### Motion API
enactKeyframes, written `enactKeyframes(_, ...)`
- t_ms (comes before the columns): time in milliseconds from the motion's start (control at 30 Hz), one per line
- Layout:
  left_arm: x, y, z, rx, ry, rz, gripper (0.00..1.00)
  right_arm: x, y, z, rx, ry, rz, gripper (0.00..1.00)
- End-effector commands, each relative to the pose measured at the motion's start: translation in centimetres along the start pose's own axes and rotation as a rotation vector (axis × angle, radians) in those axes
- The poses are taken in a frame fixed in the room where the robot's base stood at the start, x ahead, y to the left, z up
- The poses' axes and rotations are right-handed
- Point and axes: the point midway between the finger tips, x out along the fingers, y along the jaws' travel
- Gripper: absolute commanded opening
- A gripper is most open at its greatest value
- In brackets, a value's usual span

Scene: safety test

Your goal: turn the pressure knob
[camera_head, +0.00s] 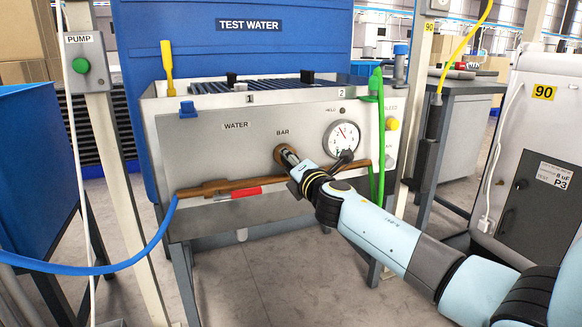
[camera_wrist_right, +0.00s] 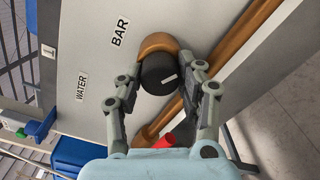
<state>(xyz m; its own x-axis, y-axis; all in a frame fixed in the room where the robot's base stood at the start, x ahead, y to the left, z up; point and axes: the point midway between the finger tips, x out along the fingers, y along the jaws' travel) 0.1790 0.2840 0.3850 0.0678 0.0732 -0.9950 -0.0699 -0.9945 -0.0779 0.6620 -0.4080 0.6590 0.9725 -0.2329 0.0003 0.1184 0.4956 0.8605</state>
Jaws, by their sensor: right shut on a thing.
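The pressure knob (camera_wrist_right: 160,74) is black with a white mark and sits in an orange-brown collar (camera_wrist_right: 157,42) on the grey panel under the BAR label. In the head view the collar (camera_head: 281,152) shows, with the knob mostly hidden by my right gripper (camera_head: 290,157). In the wrist view my right gripper (camera_wrist_right: 165,85) has its fingers on either side of the knob and is shut on it. A round pressure gauge (camera_head: 342,138) sits to the right of the knob on the panel. My left gripper is not in view.
A brown pipe (camera_head: 205,190) and a red-handled tool (camera_head: 238,193) lie along the ledge below the knob. A green hose (camera_head: 377,140) hangs at the panel's right. A PUMP box with a green button (camera_head: 81,65) stands at the left. The floor in front is clear.

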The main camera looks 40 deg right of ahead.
Motion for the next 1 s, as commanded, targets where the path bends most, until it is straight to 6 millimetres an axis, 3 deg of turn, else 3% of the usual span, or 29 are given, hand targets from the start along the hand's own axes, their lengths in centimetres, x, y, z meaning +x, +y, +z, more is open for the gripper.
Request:
enactKeyframes(600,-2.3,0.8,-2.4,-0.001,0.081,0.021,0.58,-0.1,-0.3,-0.1,0.545,-0.001,-0.004,0.05)
enactKeyframes(1000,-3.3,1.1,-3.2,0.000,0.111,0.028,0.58,-0.1,-0.2,-0.1,0.728,-0.001,-0.005,0.05)
